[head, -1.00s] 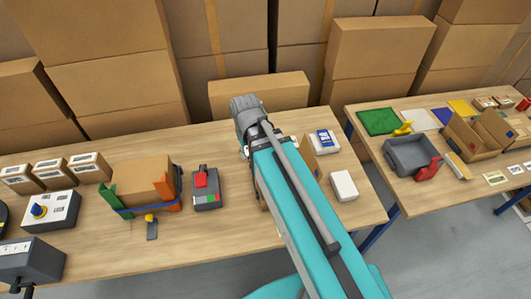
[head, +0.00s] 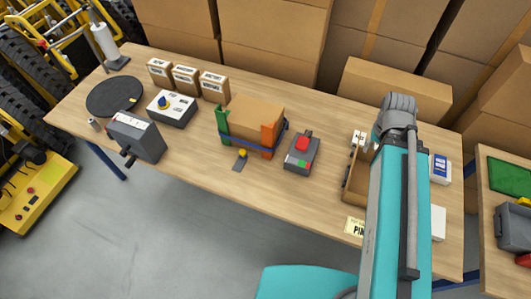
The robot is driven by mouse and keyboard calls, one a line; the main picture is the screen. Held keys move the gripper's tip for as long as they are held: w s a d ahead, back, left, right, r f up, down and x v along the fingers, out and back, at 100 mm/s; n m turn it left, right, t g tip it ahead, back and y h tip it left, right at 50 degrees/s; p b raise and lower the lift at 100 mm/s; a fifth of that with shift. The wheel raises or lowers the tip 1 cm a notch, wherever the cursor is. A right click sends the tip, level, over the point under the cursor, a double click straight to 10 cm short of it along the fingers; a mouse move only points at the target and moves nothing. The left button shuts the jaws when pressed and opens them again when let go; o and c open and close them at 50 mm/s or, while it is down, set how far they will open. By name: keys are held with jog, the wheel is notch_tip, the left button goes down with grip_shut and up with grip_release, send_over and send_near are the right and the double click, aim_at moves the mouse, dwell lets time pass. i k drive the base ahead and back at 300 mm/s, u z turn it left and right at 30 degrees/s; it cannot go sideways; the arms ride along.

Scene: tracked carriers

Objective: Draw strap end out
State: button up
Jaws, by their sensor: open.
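A brown carton (head: 255,116) stands left of centre on the long wooden table in the head view. A green corner guard (head: 222,122) is on its left and an orange one (head: 268,139) on its right. A blue strap (head: 246,147) runs around them. A yellow piece (head: 242,153) sits at the strap's front, with a dark grey tab (head: 238,165) below it. I cannot make out a separate loose strap end.
A grey box with a red button (head: 302,152) stands right of the strapped carton. An open cardboard box (head: 352,184) is under my arm. A control box (head: 172,108), a dark crank box (head: 136,137) and small cartons (head: 185,79) stand left and behind. Bare tabletop lies in front.

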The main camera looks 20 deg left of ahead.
aim_at(242, 152)
jog(key=u, duration=1.35)
